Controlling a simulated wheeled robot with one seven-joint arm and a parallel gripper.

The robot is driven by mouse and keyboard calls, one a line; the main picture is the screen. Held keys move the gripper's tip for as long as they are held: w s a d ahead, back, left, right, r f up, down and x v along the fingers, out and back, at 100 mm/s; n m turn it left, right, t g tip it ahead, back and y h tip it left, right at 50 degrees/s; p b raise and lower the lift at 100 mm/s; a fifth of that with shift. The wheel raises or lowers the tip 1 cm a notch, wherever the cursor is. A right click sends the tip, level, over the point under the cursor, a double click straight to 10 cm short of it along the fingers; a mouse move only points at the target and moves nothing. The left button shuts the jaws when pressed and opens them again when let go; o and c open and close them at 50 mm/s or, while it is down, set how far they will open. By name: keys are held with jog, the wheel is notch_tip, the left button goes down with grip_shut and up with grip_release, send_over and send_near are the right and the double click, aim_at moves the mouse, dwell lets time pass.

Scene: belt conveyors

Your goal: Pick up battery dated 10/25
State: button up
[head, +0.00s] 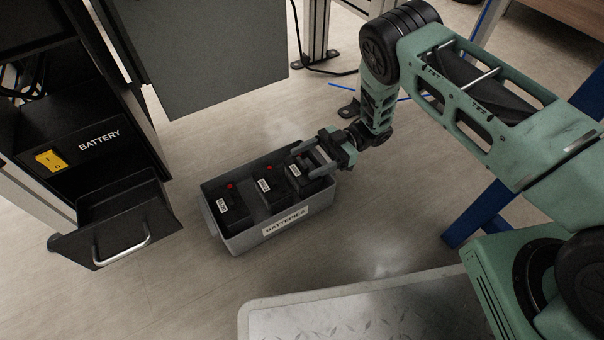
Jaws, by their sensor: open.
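A grey bin (247,241) labelled BATTERIES stands on the floor. It holds three black batteries in a row, each with a red spot and a small white date label. The left battery (231,205), the middle battery (272,184) and the right battery (303,165) are all upright in it. The dates are too small to read, so I cannot tell which one is 10/25. My gripper (308,157) is open at the right battery, reaching in from the right over the bin's right end. Its fingers partly cover that battery. I cannot tell whether they touch it.
A black cabinet marked BATTERY (75,140) stands at the left, with its drawer (118,222) pulled out and a yellow switch (50,160). A dark panel (205,50) hangs behind the bin. A metal plate (400,310) lies in front. Floor around the bin is mostly clear.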

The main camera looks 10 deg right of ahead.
grip_shut()
jog(key=shift+r, duration=0.1)
jog(key=shift+r, duration=0.15)
